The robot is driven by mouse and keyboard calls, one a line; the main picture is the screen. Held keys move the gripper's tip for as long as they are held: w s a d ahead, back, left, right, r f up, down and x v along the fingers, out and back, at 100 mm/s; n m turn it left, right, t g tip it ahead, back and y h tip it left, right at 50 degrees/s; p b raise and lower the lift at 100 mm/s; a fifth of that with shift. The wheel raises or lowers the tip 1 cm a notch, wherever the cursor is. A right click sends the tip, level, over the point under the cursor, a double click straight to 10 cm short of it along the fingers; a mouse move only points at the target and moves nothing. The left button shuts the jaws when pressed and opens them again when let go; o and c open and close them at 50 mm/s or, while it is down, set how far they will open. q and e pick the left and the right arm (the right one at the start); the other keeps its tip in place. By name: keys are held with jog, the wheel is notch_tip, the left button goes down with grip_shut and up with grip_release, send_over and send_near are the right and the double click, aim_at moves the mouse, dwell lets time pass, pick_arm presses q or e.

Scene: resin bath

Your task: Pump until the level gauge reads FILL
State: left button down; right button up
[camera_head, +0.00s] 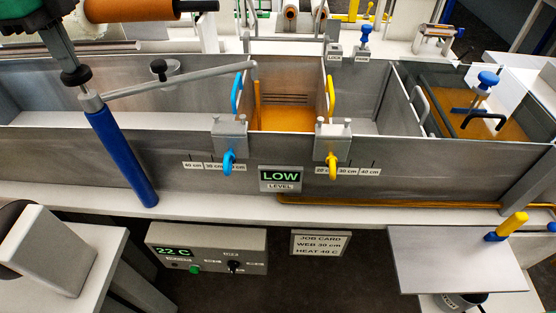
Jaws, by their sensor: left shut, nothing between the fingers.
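The level gauge (280,177) is on the bath's front wall and reads LOW. A hand pump with a blue barrel (124,160) stands at the left front of the bath. Its grey spout (175,81) reaches right, its end by the orange resin (286,117) in the middle section. A black knob (76,77) tops the pump. My left gripper (68,64), with a green body, points down right above the knob, shut and holding nothing. I cannot tell whether it touches the knob. My right gripper is not in view.
Blue (229,160) and yellow (332,165) hooks mark scales on the front wall. Below are a control box (206,248) showing 22 C and a job card (320,243). An orange roller (130,10) is at upper left, a grey plate (455,262) at lower right.

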pick_arm(q)
jog(key=shift+r+p, duration=2.05)
jog(key=shift+r, duration=1.1)
jog(key=shift+f, duration=0.1)
notch_tip(320, 180, down, 6)
jog(key=b, duration=0.5)
jog(key=shift+f, duration=0.2)
jog(key=shift+r+p, duration=2.05)
jog(key=shift+r, duration=1.2)
notch_tip(320, 180, up, 6)
jog(key=p, duration=0.4)
